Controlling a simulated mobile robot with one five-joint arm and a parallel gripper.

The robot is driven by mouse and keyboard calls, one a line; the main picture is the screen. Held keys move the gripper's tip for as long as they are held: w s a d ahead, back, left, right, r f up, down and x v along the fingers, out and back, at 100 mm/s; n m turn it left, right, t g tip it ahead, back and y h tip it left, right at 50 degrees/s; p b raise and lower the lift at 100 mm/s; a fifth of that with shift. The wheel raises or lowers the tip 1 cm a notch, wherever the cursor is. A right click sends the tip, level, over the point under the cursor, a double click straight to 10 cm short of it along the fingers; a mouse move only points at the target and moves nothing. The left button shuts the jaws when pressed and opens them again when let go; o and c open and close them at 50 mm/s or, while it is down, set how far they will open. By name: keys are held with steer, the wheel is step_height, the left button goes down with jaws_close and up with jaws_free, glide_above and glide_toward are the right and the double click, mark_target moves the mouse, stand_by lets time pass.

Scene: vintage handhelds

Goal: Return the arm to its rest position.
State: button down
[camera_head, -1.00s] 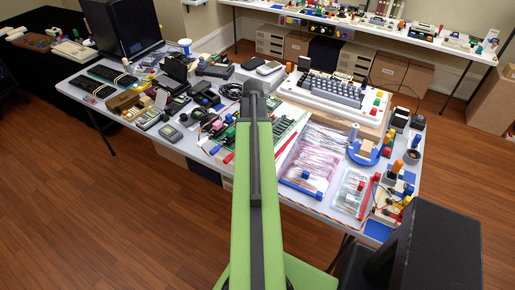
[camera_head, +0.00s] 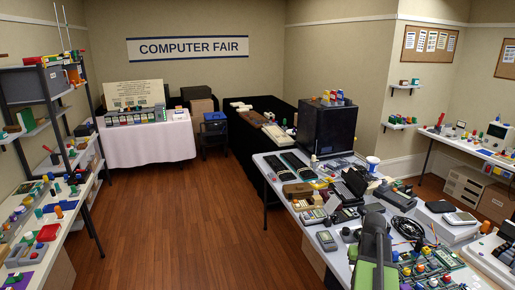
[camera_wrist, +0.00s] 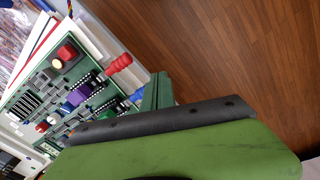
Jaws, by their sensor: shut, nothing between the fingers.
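My green and black arm (camera_head: 375,245) rises from the bottom edge at the lower right of the head view, in front of the white table of handhelds. In the wrist view my gripper (camera_wrist: 157,92) shows as a green finger part beyond the black bar and green body. It is shut and empty. Behind it lies a green circuit board (camera_wrist: 75,90) with red, purple and blue parts. The gap between gripper and board cannot be judged.
The table holds a dark monitor (camera_head: 327,130), several handhelds and a white cup (camera_head: 373,163). A shelf rack (camera_head: 45,85) and a cluttered table stand at left. A cloth-covered table (camera_head: 150,140) is at the back. The wooden floor (camera_head: 190,220) between is clear.

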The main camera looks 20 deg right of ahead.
steer(key=w+a+n, duration=0.2)
steer(key=w+a, duration=0.2)
steer(key=a, duration=0.3)
steer(key=w+a+n, duration=0.1)
steer(key=w+a, duration=0.2)
steer(key=a, duration=0.5)
steer(key=a+n, duration=0.2)
steer(key=a, duration=2.2)
steer(key=shift+w+a, duration=0.25)
steer(key=shift+a, duration=0.05)
steer(key=shift+d, duration=0.1)
